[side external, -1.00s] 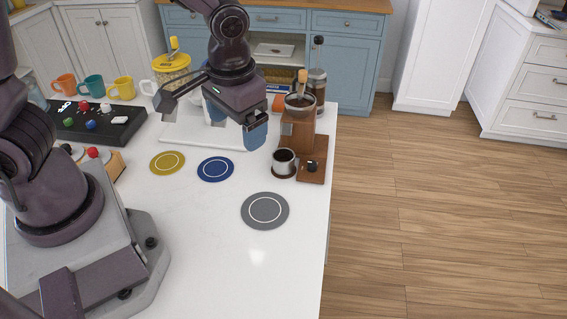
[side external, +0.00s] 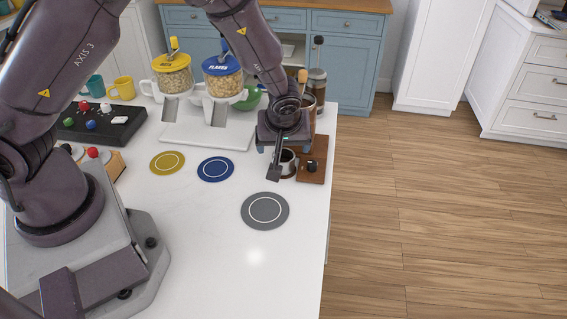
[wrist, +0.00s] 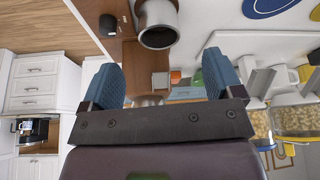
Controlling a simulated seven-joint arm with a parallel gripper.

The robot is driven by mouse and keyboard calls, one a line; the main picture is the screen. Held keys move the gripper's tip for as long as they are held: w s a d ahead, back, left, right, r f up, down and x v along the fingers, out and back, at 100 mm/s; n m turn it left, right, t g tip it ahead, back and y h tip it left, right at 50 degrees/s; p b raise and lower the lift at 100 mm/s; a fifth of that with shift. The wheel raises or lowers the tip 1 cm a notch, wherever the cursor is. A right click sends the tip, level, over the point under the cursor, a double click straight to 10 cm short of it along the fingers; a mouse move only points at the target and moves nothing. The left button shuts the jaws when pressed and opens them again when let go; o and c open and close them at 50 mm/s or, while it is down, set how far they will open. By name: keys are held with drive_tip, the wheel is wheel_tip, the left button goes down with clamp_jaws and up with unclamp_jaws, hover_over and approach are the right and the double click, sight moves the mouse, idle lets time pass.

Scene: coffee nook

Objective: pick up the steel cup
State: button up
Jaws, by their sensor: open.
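The steel cup (side external: 288,161) stands on the wooden base of the coffee grinder (side external: 312,172). In the side view it is partly hidden behind my gripper (side external: 286,150). In the wrist view the steel cup (wrist: 157,24) shows at the top centre, with its round mouth towards the camera. My gripper (wrist: 162,80) is open, its two blue fingers apart with nothing held between them. The cup appears beyond the fingertips, and I see no contact with it.
A grey round mat (side external: 265,211) lies in front of the grinder, with a blue mat (side external: 215,169) and a yellow mat (side external: 167,163) to the left. Two cereal dispensers (side external: 222,85) stand behind. The front of the white counter (side external: 225,260) is clear.

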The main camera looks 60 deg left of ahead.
sight(283, 156)
drive_tip(key=x, duration=0.8)
drive_tip(key=shift+w+a, duration=0.1)
drive_tip(key=shift+w, duration=0.05)
drive_tip(key=shift+r, duration=0.1)
drive_tip(key=c, duration=1.1)
drive_tip(key=shift+r, duration=0.1)
